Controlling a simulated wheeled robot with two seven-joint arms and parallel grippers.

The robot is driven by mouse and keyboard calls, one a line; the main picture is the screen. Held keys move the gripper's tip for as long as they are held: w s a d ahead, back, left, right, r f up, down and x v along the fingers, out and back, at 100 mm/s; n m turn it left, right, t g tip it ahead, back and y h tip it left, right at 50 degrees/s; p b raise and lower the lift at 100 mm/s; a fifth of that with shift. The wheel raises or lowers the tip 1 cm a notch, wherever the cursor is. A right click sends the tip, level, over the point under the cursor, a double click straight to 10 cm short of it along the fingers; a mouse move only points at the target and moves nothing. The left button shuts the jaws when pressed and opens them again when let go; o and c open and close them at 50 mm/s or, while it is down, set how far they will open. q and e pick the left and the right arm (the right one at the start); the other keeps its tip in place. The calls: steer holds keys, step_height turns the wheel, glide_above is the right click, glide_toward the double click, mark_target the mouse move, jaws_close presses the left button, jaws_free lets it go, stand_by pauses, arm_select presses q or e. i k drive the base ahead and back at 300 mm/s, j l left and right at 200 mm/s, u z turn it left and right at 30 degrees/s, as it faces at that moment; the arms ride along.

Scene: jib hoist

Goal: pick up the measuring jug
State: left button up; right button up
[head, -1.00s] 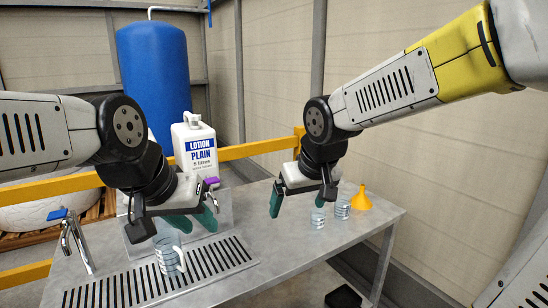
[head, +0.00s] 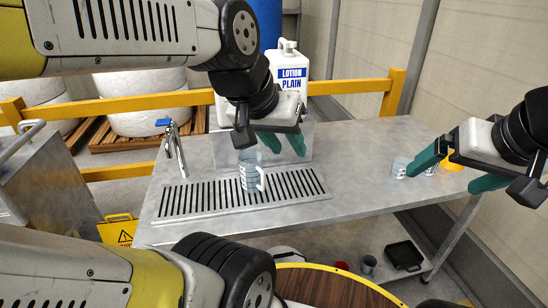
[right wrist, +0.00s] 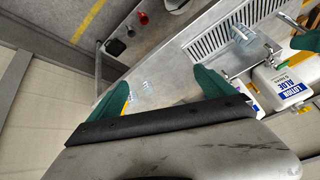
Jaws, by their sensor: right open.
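The measuring jug (head: 249,178), clear with dark markings and a white handle on its right, stands upright on the slotted drain grate. It also shows in the right wrist view (right wrist: 241,34). My left gripper (head: 283,144) hangs just above and to the right of the jug in the head view. Its green fingers are apart and nothing shows between them. Part of the jug's rim is close to the gripper, and I cannot tell the depth between them. My right gripper (head: 457,171) is open and empty at the table's right end, with its fingers (right wrist: 161,93) spread.
Small clear beakers (head: 400,168) and an orange funnel (head: 452,162) stand near my right gripper. A white lotion canister (head: 289,75) stands behind my left gripper. A tap (head: 175,150) rises left of the grate (head: 210,200). The table (head: 355,165) between the grippers is clear.

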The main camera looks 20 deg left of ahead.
mark_target(251, 162)
steer(key=k+j+u, duration=0.15)
steer(key=j+u, duration=0.35)
steer(key=k+j+u, duration=0.1)
steer(key=j+u, duration=0.4)
steer(key=l, duration=0.1)
